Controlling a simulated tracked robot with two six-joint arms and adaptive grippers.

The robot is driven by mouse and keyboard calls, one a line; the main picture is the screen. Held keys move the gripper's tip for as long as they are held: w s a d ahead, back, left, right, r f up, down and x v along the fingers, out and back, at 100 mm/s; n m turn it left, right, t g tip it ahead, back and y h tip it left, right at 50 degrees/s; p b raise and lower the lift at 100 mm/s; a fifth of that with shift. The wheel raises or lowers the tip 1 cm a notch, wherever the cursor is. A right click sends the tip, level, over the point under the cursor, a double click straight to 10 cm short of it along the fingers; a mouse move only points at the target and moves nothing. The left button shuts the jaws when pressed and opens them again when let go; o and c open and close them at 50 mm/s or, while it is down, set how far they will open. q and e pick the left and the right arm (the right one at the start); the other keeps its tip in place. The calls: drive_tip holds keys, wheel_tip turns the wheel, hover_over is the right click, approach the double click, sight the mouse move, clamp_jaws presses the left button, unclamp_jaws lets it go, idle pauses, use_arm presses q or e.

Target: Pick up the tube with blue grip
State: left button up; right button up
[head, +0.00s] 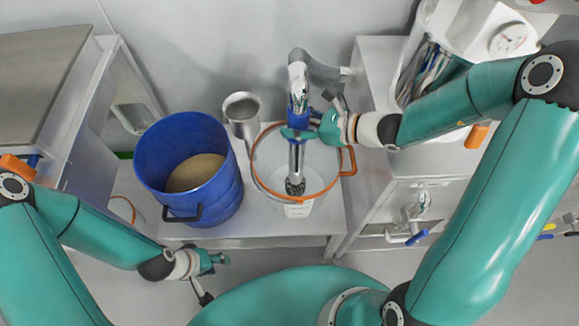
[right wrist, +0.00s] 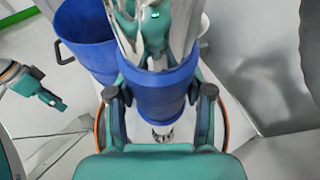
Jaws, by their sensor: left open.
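The metal tube (head: 298,85) stands upright, joined at its top to a grey hose, with its dark slotted lower end inside a clear bucket (head: 262,184) with an orange rim. Its blue grip (right wrist: 158,95) sits at mid-length and is partly covered by my fingers in the head view. My right gripper (head: 306,134) has its fingers on both sides of the blue grip, seemingly touching it, and is shut on it. My left gripper (head: 220,264) is open and empty, low in front of the bench. It also shows at the left of the right wrist view (right wrist: 48,98).
A blue drum (head: 215,185) with beige powder stands left of the clear bucket. A metal cup (head: 241,108) is behind, between them. The bench (head: 328,222) carries them. A steel cabinet (head: 385,185) is close on the right, and another unit (head: 70,120) on the left.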

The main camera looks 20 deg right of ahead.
clamp_jaws()
drive_tip(key=shift+r, duration=0.1)
